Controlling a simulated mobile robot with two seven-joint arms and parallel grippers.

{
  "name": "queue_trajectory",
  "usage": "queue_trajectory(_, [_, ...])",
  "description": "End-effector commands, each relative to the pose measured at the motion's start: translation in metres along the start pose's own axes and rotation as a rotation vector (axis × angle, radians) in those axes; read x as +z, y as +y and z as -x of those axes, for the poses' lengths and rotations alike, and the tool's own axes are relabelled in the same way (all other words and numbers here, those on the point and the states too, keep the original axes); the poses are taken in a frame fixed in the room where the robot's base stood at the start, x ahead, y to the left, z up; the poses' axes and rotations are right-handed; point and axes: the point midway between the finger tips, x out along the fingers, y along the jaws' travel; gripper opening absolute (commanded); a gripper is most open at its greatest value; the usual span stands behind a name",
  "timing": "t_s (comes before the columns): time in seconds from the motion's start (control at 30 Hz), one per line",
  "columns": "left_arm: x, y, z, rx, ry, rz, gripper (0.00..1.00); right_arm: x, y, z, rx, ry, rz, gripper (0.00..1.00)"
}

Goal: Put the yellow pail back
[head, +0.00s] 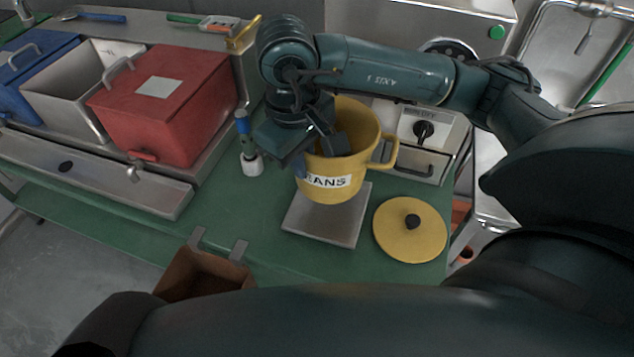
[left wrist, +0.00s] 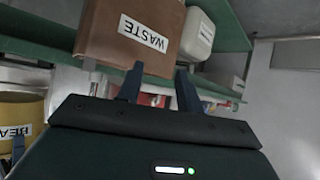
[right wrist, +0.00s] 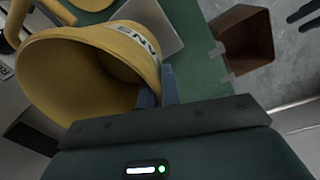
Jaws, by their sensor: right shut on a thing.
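The yellow pail (head: 345,180), with a label ending in "EANS", is upright at the middle of the green counter, over a square metal plate (head: 322,228). Whether it touches the plate cannot be told. My right gripper (head: 312,155) is shut on the pail's wall at the left side. The right wrist view shows its fingers (right wrist: 158,90) at the pail's rim, and the pail (right wrist: 85,75) looks empty inside there. The yellow lid (head: 410,232) with a black knob lies right of the plate. My left gripper (left wrist: 158,88) is open and empty, near a brown waste bin (left wrist: 135,35).
A red lidded box (head: 165,105), an open metal bin (head: 70,95) and a blue box (head: 30,60) stand at the left. A white-based bottle (head: 250,160) stands close left of the pail. A machine with a black knob (head: 424,131) stands behind right. The waste bin hangs at the front edge.

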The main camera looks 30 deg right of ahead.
Motion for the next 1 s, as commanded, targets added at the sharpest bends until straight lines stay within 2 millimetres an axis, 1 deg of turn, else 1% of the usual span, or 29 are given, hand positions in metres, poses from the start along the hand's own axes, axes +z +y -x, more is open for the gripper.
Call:
queue_trajectory(0.03, [-0.001,0.000,0.002,-0.002,-0.003,0.001,0.36,0.002,-0.001,-0.010,0.000,-0.008,0.000,0.00])
queue_trajectory(0.13, [0.000,-0.002,0.004,-0.006,-0.011,0.001,0.36,0.002,-0.002,-0.028,0.000,-0.006,-0.001,0.00])
queue_trajectory(0.2, [0.001,-0.003,0.004,-0.009,-0.016,0.002,0.36,0.001,-0.003,-0.037,0.001,-0.005,-0.002,0.00])
queue_trajectory(0.33, [0.002,-0.005,0.004,-0.015,-0.020,0.006,0.36,0.001,-0.004,-0.048,0.000,-0.003,-0.001,0.00])
queue_trajectory(0.53, [0.001,-0.006,0.005,-0.022,-0.026,0.012,0.36,0.001,-0.007,-0.076,0.000,-0.003,-0.001,0.00])
queue_trajectory(0.6, [0.002,-0.006,0.004,-0.023,-0.030,0.014,0.36,0.001,-0.007,-0.080,0.001,-0.001,-0.001,0.00])
queue_trajectory(0.83, [0.003,-0.006,0.002,-0.023,-0.030,0.016,0.36,0.000,-0.007,-0.081,0.001,0.001,-0.001,0.00])
queue_trajectory(0.97, [0.006,-0.006,-0.002,-0.021,-0.025,0.016,0.36,0.000,-0.008,-0.086,0.001,0.001,-0.001,0.00])
queue_trajectory(1.0, [0.004,-0.005,-0.001,-0.019,-0.021,0.015,0.36,0.000,-0.007,-0.085,0.001,0.000,-0.001,0.07])
